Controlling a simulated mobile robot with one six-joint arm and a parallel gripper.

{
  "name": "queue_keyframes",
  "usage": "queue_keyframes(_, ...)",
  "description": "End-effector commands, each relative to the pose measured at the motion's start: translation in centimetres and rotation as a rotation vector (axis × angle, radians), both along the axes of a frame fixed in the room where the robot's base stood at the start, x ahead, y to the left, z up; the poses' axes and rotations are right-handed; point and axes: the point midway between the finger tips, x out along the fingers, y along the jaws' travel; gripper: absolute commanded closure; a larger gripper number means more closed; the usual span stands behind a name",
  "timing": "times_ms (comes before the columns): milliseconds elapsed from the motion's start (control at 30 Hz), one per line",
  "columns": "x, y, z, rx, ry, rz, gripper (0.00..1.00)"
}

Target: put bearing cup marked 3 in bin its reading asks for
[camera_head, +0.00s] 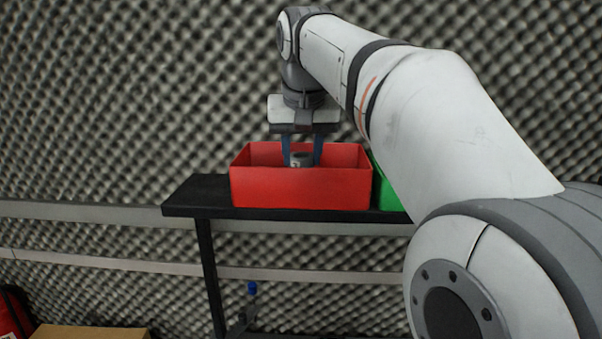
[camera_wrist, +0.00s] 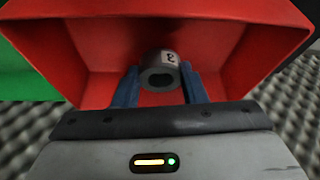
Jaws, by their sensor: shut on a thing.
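The bearing cup (camera_wrist: 159,72) is a dark grey ring with a pale label bearing a dark mark that looks like a 3. My gripper (camera_wrist: 160,88) has blue fingers shut on the cup from both sides. In the head view my gripper (camera_head: 302,155) points down, with its fingertips inside the mouth of the red bin (camera_head: 300,188). The red bin's walls (camera_wrist: 70,30) surround the cup in the wrist view. A green bin (camera_head: 388,190) stands to the right, mostly hidden by my arm.
The bins stand on a black table (camera_head: 205,193), with bare top to the left of the red bin. A foam wall (camera_head: 120,100) rises behind. A cardboard box (camera_head: 90,332) is at the lower left. The green bin (camera_wrist: 25,75) also shows at the wrist view's left.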

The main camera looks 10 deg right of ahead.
Motion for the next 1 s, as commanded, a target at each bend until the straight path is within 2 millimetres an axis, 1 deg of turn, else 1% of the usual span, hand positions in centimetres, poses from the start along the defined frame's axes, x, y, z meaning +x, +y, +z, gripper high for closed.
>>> queue_keyframes(133,-0.1,-0.1,-2.3,0.0,0.004,-0.003,0.92)
queue_keyframes(267,-0.1,-0.1,-3.6,0.0,0.002,-0.004,0.92)
queue_keyframes(567,0.0,-0.2,-3.9,0.0,0.0,-0.005,0.92)
queue_keyframes(667,0.0,-0.2,-4.3,0.0,0.001,-0.005,0.92)
queue_keyframes(700,0.0,-0.2,-4.2,0.0,0.001,-0.005,0.59)
queue_keyframes(933,0.0,-0.2,-4.2,0.0,0.001,-0.005,0.41)
queue_keyframes(1000,0.0,-0.3,-4.2,0.001,0.001,-0.006,0.4)
